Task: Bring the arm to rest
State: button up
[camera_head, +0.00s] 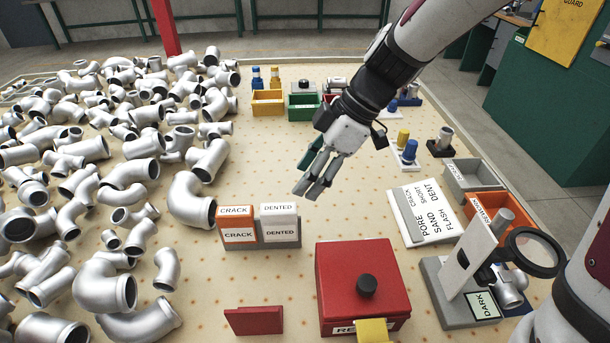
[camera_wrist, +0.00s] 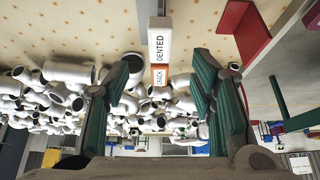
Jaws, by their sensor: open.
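My gripper (camera_head: 316,182) hangs above the middle of the table, beyond the label holder, with its fingers pointing down and to the left. In the wrist view my gripper (camera_wrist: 160,85) shows two green ribbed fingers spread wide apart with nothing held between them. My arm comes in from the upper right of the head view. The orange and white CRACK and DENTED blocks (camera_head: 280,213) stand in a grey holder (camera_head: 275,243) nearer the camera than the gripper. The DENTED block also shows in the wrist view (camera_wrist: 160,40), beyond the fingertips.
Many silver pipe elbows (camera_head: 125,173) cover the left side. A red box (camera_head: 362,285) stands at the front, beside a red plate (camera_head: 254,320). A magnifier stand (camera_head: 465,265), a label board (camera_head: 428,212) and grey and orange bins (camera_head: 473,176) are at right. Small yellow and green bins (camera_head: 268,108) stand behind.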

dwell(0.4)
jog(key=s+d+r+m+t+h+p, duration=0.2)
jog(key=s+d+r+m, duration=0.5)
jog(key=s, duration=0.4)
jog(key=s+d+r+m+t+h+p, duration=0.2)
jog(key=s+d+r+m, duration=0.4)
jog(key=s+m, duration=0.4)
jog(key=shift+s+d+r+m+h+p, duration=0.3)
jog(key=shift+s+d+r+h+p, duration=0.25)
jog(key=shift+h, duration=0.45)
jog(key=shift+d+f, duration=0.15)
